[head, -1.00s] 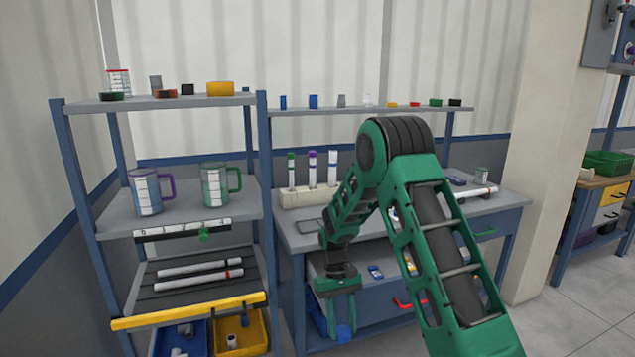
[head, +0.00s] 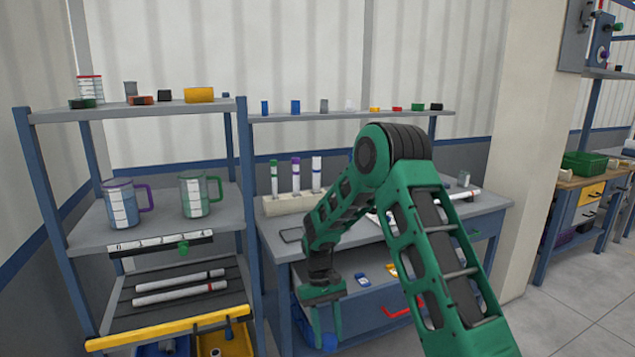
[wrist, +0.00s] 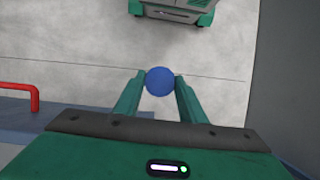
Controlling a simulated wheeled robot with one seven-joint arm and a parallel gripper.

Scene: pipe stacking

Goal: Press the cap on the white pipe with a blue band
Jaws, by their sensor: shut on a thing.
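My gripper (head: 325,318) points down in front of the open bench drawer, at the lower middle of the head view. In the wrist view, the fingers (wrist: 160,88) are shut on a round blue cap (wrist: 160,81), held at the fingertips. The white pipe with a blue band (head: 316,178) stands upright in a pale holder block on the bench, behind and above my gripper. It is the rightmost of three upright pipes, beside a purple-banded pipe (head: 295,176) and a green-banded one (head: 274,178). The pipe does not show in the wrist view.
The pale holder block (head: 280,206) sits at the bench's left rear. A drawer with a red handle (head: 403,308) is open below; the handle shows in the wrist view (wrist: 35,95). A shelf rack (head: 60,230) with mugs stands left. Small caps line the upper shelf (head: 350,116).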

